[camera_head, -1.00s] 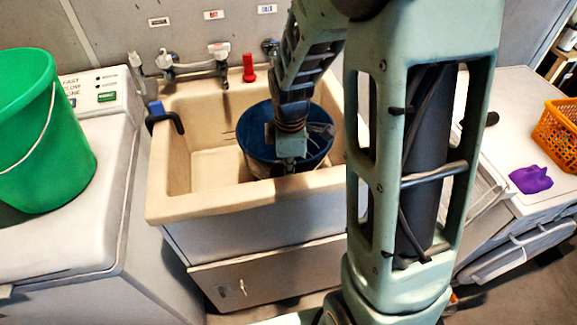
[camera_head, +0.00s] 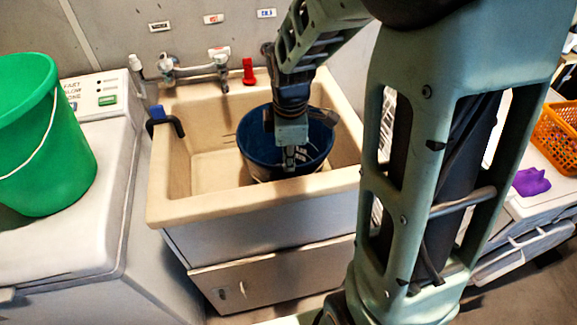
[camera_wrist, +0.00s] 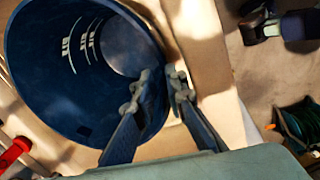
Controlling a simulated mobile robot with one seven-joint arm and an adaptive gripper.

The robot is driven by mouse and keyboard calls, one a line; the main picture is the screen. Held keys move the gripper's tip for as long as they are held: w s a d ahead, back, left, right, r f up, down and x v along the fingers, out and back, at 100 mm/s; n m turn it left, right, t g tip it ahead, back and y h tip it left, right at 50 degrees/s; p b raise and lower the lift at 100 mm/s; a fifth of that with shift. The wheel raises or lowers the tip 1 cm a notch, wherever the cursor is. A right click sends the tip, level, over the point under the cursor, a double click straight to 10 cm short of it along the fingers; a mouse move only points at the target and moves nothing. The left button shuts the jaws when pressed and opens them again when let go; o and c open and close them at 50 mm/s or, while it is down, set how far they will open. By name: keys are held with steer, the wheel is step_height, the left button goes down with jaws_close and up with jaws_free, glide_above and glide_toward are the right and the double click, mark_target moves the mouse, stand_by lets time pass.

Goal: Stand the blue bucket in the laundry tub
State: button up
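The blue bucket (camera_head: 262,158) stands in the right part of the beige laundry tub (camera_head: 200,205), its mouth facing up and looking about upright. Its base is hidden by the tub's front wall. In the wrist view the bucket's inside (camera_wrist: 60,90) shows pale scale marks.
A green bucket (camera_head: 40,130) stands on the washing machine (camera_head: 95,235) at the left. Taps (camera_head: 200,65) and a red handle (camera_head: 248,72) are behind the tub. A blue-and-black clamp (camera_head: 160,118) sits on its left rim. The tub's left part is empty. An orange basket (camera_head: 557,130) and purple cloth (camera_head: 531,182) are right.

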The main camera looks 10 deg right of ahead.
step_height(320, 180, up, 7)
steer(key=s, duration=0.1)
steer(key=shift+p, duration=0.3)
steer(key=shift+f, duration=0.1)
